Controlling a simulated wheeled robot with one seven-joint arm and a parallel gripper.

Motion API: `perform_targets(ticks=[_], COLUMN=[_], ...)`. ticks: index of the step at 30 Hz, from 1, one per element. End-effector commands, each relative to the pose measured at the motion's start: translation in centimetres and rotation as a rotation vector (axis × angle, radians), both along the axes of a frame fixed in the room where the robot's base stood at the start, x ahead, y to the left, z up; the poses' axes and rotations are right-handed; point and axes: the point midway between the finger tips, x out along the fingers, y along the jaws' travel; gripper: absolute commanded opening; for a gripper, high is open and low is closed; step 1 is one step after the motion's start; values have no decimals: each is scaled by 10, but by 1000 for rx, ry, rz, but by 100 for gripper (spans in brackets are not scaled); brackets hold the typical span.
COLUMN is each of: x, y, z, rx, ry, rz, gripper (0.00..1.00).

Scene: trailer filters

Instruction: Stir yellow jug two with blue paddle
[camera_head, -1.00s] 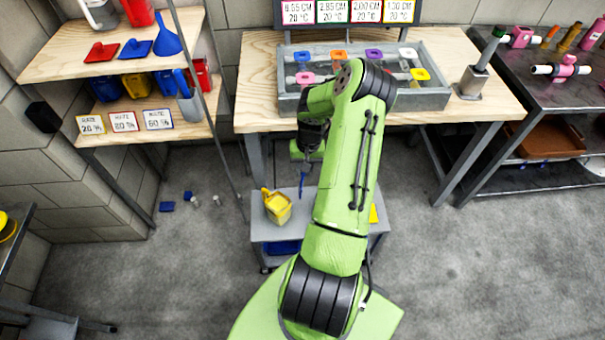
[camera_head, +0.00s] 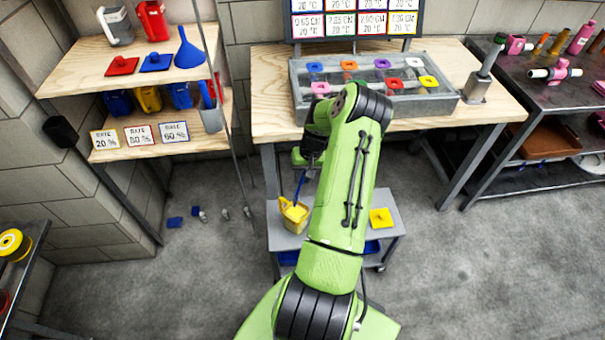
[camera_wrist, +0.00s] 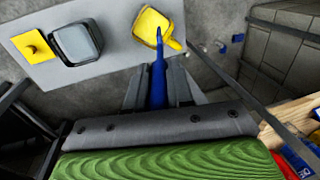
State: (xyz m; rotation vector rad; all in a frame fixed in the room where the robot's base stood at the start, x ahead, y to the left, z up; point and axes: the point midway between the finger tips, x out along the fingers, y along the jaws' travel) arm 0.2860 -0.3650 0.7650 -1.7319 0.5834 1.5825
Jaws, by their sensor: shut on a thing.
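A yellow jug (camera_head: 294,217) stands on the small grey cart (camera_head: 278,241). It also shows in the wrist view (camera_wrist: 146,24), with its handle to the right. No number on it is readable. My gripper (camera_wrist: 158,88) is shut on the blue paddle (camera_wrist: 159,72), which points away from the fingers. The paddle (camera_head: 299,190) slants down to the jug's open top in the head view. Its far end overlaps the jug mouth in both views; I cannot tell how deep it reaches. My arm hides most of the gripper in the head view.
A yellow lid (camera_head: 381,218) and a grey square container (camera_wrist: 75,44) share the cart top. A thin upright pole (camera_head: 232,130) stands left of the cart. The workbench (camera_head: 270,122) with a grey tray (camera_head: 445,100) is behind. Small blue pieces (camera_head: 175,222) lie on the floor.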

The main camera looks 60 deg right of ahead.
Motion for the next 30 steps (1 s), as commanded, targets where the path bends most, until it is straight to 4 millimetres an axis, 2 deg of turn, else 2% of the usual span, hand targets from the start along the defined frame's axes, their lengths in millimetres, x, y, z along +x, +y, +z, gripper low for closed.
perform_targets(ticks=[3, 30], x=[0, 0], y=[0, 0], z=[-17, -110], rx=[0, 0], ry=[0, 0], rz=[-1, 0], gripper=[0, 0])
